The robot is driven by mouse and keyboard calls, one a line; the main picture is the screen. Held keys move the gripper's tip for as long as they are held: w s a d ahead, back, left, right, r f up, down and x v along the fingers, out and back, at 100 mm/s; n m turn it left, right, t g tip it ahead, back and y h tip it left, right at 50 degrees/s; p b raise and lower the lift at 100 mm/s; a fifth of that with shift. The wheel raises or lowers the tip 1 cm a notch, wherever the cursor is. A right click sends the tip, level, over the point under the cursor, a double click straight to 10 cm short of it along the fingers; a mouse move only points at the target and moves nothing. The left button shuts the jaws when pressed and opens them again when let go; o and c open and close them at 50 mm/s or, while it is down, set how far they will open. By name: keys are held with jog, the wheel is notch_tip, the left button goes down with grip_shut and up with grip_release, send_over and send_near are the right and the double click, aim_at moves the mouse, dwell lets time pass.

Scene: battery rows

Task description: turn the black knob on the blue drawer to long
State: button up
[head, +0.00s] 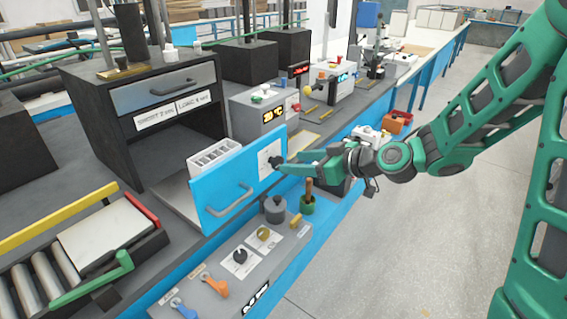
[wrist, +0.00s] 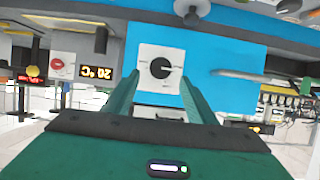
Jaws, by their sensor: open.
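The blue drawer (head: 222,188) is pulled out from the bench, with a grey bar handle on its front. At the right end of its front is a white plate (head: 264,153). The round black knob (wrist: 160,68) is on that plate in the wrist view; a pale line shows on it, but the plate's lettering is too small to read. My gripper (head: 277,164) points at the plate from the right. In the wrist view its two green fingers are apart, one on each side of the knob and plate; whether they touch is unclear.
Below the drawer a grey panel (head: 236,270) carries black, yellow and orange knobs. A grey cylinder (head: 274,208) and a green cup with a brown stick (head: 308,200) stand close under my gripper. A grey box with a lit display (head: 262,112) stands behind. The floor at right is clear.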

aim_at(280, 162)
jog(key=shift+x, duration=2.8)
jog(key=c, duration=1)
